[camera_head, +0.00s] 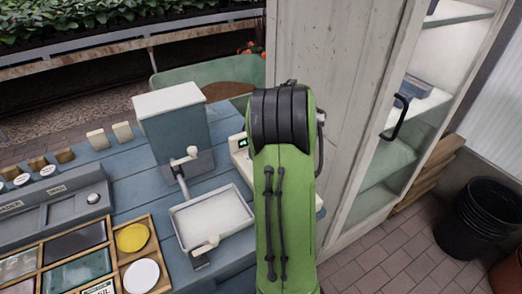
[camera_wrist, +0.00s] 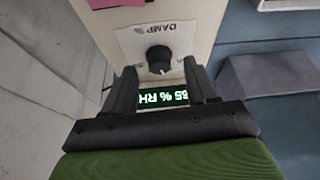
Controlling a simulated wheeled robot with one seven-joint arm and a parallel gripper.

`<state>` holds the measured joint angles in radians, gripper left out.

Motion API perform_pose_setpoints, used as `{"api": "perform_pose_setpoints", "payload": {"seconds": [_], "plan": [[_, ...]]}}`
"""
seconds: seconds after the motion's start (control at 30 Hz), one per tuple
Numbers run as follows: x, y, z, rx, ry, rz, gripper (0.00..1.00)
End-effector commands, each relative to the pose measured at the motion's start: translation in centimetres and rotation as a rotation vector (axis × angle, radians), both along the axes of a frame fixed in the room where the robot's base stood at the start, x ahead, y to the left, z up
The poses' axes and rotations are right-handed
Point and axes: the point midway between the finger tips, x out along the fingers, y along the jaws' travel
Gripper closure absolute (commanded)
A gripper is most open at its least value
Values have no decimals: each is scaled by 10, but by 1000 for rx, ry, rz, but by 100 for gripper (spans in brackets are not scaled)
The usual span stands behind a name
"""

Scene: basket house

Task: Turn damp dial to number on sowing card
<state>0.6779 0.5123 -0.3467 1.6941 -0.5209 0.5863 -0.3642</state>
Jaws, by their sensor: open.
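The damp dial (camera_wrist: 159,58) is a black round knob on a white plate marked "DAMP %", seen upside down in the wrist view. Below it a lit green display (camera_wrist: 163,98) shows a "% RH" figure, its first digit partly covered and unclear. My gripper (camera_wrist: 162,78) is open, its two black fingers either side of the display and just short of the knob, with nothing held. In the head view my green arm hides most of the pale dial box (camera_head: 240,150) and my gripper. I cannot make out a sowing card in either view.
On the blue bench stand a grey-blue box (camera_head: 173,128), a white tray (camera_head: 212,216) with levers, and a wooden compartment tray (camera_head: 119,254) with coloured discs. A tall cabinet (camera_head: 335,100) stands close on the right. A pink slip (camera_wrist: 88,14) shows at the wrist view's top left.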

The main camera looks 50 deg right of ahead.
Motion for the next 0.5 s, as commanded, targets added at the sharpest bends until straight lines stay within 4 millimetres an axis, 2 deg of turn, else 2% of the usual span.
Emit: {"api": "perform_pose_setpoints", "payload": {"seconds": [0.03, 0.3, 0.5], "plan": [[-4, 0, 16, -3, -4, -2, 43], [-33, 6, 89, -4, -4, -2, 43], [-49, 10, 125, -2, -2, -2, 43]]}}
